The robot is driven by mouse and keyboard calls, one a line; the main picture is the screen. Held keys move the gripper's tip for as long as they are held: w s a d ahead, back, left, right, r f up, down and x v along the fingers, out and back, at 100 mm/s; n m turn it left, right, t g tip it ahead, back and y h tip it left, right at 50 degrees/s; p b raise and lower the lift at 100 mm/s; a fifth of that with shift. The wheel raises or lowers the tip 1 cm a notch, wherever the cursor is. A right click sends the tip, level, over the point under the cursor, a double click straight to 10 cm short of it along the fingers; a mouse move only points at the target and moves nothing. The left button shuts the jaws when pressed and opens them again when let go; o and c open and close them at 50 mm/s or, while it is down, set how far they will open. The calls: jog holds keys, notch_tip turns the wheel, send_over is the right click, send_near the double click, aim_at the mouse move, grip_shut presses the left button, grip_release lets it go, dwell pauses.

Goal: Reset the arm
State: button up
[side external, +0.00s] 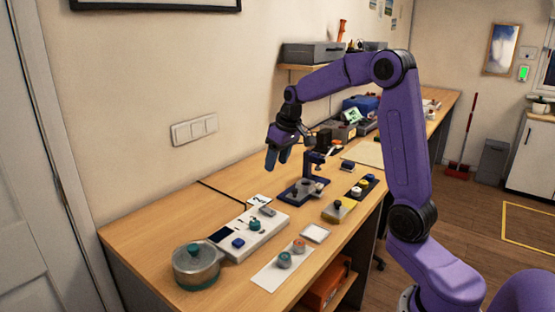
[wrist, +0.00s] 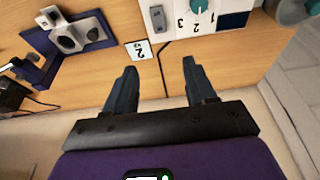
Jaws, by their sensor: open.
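My gripper (side external: 277,157) hangs from my bent purple arm over the back part of the bench, close to the wall, with its fingers pointing down. In the wrist view my gripper (wrist: 163,82) shows two dark blue fingers spread apart with nothing between them. Below it in that view lie the bare wooden bench top and a white card (wrist: 139,50) marked with a 2. A dark blue fixture (side external: 304,190) with a grey part stands to the right of the gripper in the side view; it also shows at the upper left of the wrist view (wrist: 45,75).
A white control panel (side external: 250,233) with a teal knob and a metal pot (side external: 196,266) sit at the bench's near end. A plate with two knobs (side external: 282,264) lies at the front edge. A shelf (side external: 300,67) is on the wall behind. The bench's left back is clear.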

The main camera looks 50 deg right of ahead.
dwell(0.3)
jog(key=s+a+f+n+g+y, duration=0.15)
jog(key=s+a+n, duration=0.45)
jog(key=s+a, duration=1.05)
jog(key=s+a+f+n+g+h, duration=0.1)
jog(key=s+a+f+n, duration=0.2)
jog(key=s, duration=1.4)
jog(key=n, duration=0.3)
jog(key=shift+s+a+n+g, duration=0.2)
jog(key=shift+s+n+g, duration=0.1)
jog(key=shift+s+g, duration=0.05)
